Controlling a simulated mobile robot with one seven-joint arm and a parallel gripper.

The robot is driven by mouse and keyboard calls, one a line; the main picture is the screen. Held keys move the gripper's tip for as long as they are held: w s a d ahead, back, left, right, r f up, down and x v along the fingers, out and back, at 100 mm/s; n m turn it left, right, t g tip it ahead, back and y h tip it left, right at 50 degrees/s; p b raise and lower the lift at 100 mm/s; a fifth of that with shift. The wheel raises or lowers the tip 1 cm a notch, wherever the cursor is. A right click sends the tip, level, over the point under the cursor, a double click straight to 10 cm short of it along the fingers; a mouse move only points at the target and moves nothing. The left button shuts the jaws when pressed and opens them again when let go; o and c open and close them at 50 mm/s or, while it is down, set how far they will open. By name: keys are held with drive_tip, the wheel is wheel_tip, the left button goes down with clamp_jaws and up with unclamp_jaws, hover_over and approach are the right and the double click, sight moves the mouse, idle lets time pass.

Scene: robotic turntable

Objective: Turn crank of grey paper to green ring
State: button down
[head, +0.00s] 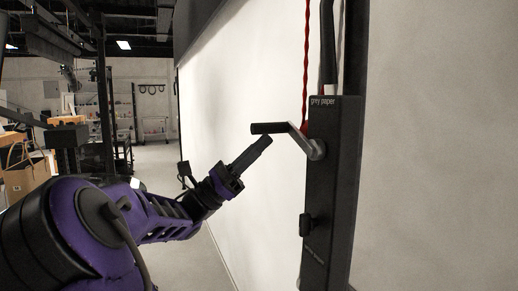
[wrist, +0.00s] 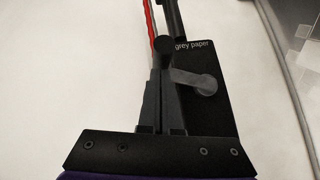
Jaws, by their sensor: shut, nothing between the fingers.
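The crank of the grey paper is a dark handle (head: 268,128) on a grey arm (head: 302,139). In the head view the handle points left, away from the box. My gripper (head: 266,140) is shut and empty, its tips just below the handle. In the wrist view the fingers (wrist: 160,74) end close under the round end of the handle (wrist: 164,46), with the grey crank arm (wrist: 193,80) to their right. I cannot tell whether they touch. No green ring shows in either view.
A red cord (head: 306,60) hangs just above the box. A small black knob (head: 305,225) sits lower on the box. A large pale sheet (head: 240,90) fills the space behind my gripper. Cardboard boxes (head: 25,180) stand far left; the floor (head: 160,165) between is open.

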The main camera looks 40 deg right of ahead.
drive_tip(key=shift+s+r, duration=0.1)
drive_tip(key=shift+r, duration=0.65)
drive_tip(key=w+d+f+b+v, duration=0.1)
drive_tip(key=d+v, duration=0.1)
drive_tip(key=v, duration=1.1)
drive_tip(key=shift+d+f, duration=0.2)
drive_tip(key=shift+f, duration=0.2)
